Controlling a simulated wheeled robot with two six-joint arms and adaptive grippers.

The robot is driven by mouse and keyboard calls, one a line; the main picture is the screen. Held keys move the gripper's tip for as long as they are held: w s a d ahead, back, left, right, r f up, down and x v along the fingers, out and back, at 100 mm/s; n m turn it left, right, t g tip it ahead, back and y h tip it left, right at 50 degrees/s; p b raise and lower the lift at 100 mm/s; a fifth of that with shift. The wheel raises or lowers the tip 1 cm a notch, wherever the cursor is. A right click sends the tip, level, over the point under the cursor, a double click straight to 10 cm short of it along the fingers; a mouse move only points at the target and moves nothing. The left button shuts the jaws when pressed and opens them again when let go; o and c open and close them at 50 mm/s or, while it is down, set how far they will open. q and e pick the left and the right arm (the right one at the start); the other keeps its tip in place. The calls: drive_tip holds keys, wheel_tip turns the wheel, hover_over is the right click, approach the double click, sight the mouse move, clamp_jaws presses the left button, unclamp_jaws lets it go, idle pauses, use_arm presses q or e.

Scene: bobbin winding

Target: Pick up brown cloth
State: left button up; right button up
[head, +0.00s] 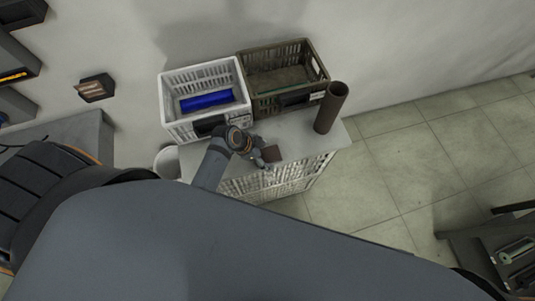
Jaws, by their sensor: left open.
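A small brown cloth (273,153) lies flat near the front edge of a light grey tabletop (304,139). My left gripper (263,160) is just left of the cloth, low over the tabletop, with its fingers open. It looks very close to the cloth; I cannot tell whether it touches. My left forearm comes in from the left and hides part of the table. My right gripper is not in view.
A white crate (163,100) holding a blue item (207,100) and a dark brown crate (318,65) stand behind the cloth. A tall brown cylinder (331,107) stands upright at the right. A white bin (166,162) is left of the table.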

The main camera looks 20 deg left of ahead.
sight(272, 153)
use_arm(q)
drive_tip(key=shift+c, duration=0.4)
drive_tip(key=c, duration=1.1)
drive_tip(key=shift+o, duration=0.2)
drive_tip(key=shift+r, duration=0.35)
drive_tip(key=r, duration=0.1)
drive_tip(key=r+b, duration=0.1)
drive_tip(key=r, duration=0.1)
drive_tip(key=shift+s+r, duration=0.2)
drive_tip(key=shift+r, duration=0.05)
drive_tip(key=s+r, duration=0.2)
drive_tip(key=s+a+r, duration=0.1)
drive_tip(key=r, duration=0.1)
drive_tip(key=shift+s+r, duration=0.1)
drive_tip(key=shift+s, duration=0.25)
drive_tip(key=s+a+r+p, duration=0.1)
drive_tip(key=s+a+r, duration=0.1)
drive_tip(key=s+r, duration=0.3)
drive_tip(key=shift+s+a, duration=0.15)
drive_tip(key=shift+s, duration=2.15)
